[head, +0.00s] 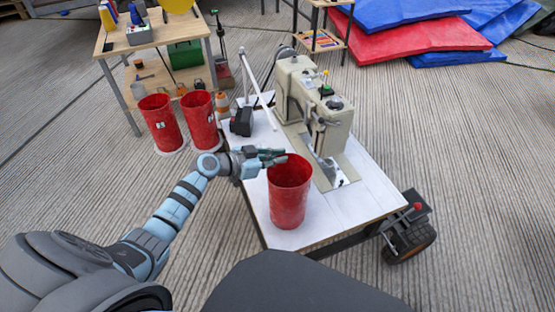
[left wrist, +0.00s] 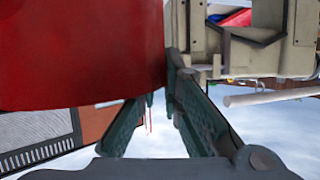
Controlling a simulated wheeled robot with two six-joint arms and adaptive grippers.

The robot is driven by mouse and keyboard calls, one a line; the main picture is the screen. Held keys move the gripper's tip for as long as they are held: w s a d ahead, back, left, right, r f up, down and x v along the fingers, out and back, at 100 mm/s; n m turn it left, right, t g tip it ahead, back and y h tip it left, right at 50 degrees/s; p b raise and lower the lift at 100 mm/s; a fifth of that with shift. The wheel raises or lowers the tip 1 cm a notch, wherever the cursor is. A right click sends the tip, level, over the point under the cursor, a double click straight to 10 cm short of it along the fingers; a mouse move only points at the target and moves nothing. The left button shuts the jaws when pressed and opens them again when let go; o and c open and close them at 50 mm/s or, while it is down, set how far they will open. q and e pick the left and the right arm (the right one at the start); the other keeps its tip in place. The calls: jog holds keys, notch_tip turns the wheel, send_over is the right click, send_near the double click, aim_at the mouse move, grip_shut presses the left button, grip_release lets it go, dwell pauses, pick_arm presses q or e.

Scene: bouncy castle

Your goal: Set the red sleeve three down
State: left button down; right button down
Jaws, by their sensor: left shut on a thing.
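A red sleeve (head: 290,195), an open-topped cylinder, stands upright at the near part of the white-topped table (head: 335,210); I cannot tell whether its bottom touches the top. My left gripper (head: 272,157) is at the left side of its upper rim, shut on the sleeve's wall. In the left wrist view the red sleeve (left wrist: 80,50) fills the upper left, against the gripper's fingers (left wrist: 155,105). My right gripper is not in view.
A beige sewing machine (head: 312,110) stands on the table just behind and right of the sleeve. A dark box (head: 241,121) and a white rod (head: 262,98) lie farther left. A wheel (head: 408,240) sits at the table's right corner. A wooden workbench (head: 150,38) stands behind.

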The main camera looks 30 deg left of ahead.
pick_arm(q)
jog(key=shift+f, duration=0.1)
jog(key=c, duration=1.7)
grip_release()
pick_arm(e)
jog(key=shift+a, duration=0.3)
